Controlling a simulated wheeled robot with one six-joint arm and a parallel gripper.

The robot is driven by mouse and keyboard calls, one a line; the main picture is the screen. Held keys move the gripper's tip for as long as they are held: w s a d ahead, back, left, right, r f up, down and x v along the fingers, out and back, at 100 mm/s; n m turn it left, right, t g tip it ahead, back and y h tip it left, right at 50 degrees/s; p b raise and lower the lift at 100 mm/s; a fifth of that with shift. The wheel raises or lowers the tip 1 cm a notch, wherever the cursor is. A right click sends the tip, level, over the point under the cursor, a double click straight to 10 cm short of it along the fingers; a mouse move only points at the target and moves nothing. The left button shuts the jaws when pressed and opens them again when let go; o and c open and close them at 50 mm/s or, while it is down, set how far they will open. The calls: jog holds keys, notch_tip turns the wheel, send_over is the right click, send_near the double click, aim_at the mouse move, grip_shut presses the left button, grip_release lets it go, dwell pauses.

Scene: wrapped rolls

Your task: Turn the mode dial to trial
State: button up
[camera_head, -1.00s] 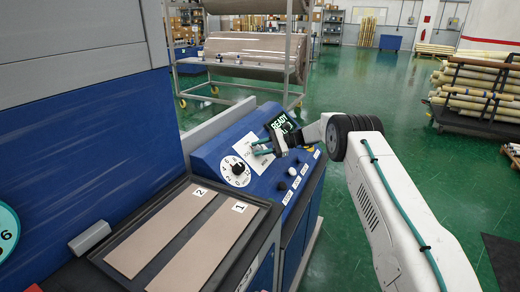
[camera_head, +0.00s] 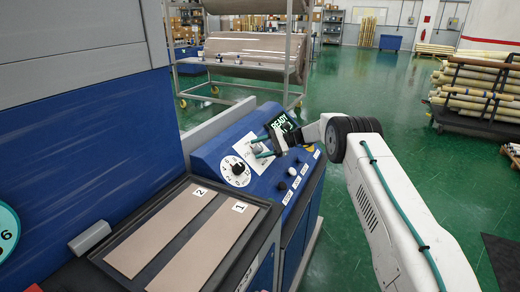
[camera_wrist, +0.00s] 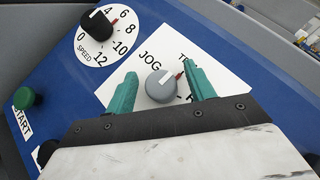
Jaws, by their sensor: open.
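The mode dial (camera_wrist: 160,86) is a round grey knob with a white stripe and a red pointer on a white plate. The pointer is toward the upper right, near my right finger. My gripper (camera_wrist: 160,73) is open, with one teal finger on each side of the knob in the wrist view. I cannot tell whether either touches it. In the head view my gripper (camera_head: 262,150) is over the white plate on the sloped blue panel (camera_head: 212,152).
A black speed dial (camera_wrist: 97,24) is left of the mode dial. A green START button (camera_wrist: 26,98) is at the panel's left in the wrist view. A READY display (camera_head: 280,124) stands behind my gripper. A tray (camera_head: 115,246) with two numbered strips lies in front.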

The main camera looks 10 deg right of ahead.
jog(key=d+r, duration=0.1)
jog(key=d, duration=0.6)
jog(key=shift+d+r, duration=0.2)
jog(key=shift+d, duration=0.15)
jog(key=shift+d, duration=0.1)
